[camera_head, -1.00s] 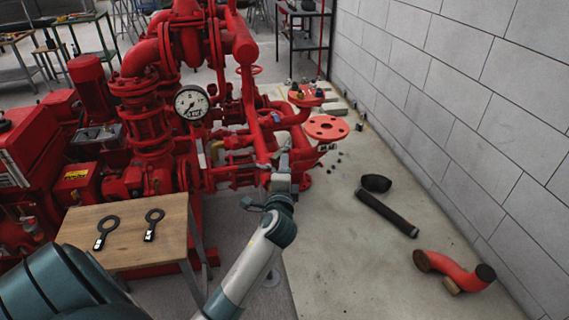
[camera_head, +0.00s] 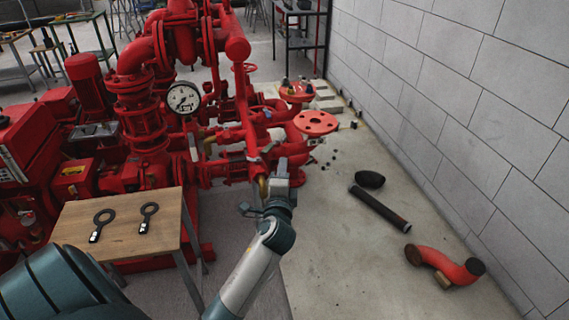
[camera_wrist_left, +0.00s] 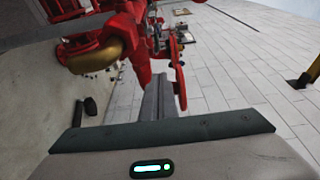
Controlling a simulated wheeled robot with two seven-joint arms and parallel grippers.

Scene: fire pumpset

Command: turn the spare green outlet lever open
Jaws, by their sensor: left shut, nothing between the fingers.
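My left gripper (camera_head: 282,165) is in the middle of the head view, in front of the pump's lower red pipework (camera_head: 230,160). Its fingers are shut with nothing between them. A brass-coloured elbow (camera_head: 262,187) shows just left of it and looks close. In the left wrist view the grey fingers (camera_wrist_left: 154,95) point away from me, with the brass elbow (camera_wrist_left: 97,55) to their upper left and a red disc-like part (camera_wrist_left: 180,88) beside them on the right. Contact cannot be told. I cannot pick out a green lever; it may be hidden or too small. My right gripper is not in view.
A red flange (camera_head: 316,123) stands right of the gripper. A wooden table (camera_head: 120,225) with two dark ring-ended tools is at left. A black pipe (camera_head: 380,208) and a red bent pipe (camera_head: 445,264) lie on the floor near the grey wall (camera_head: 470,110).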

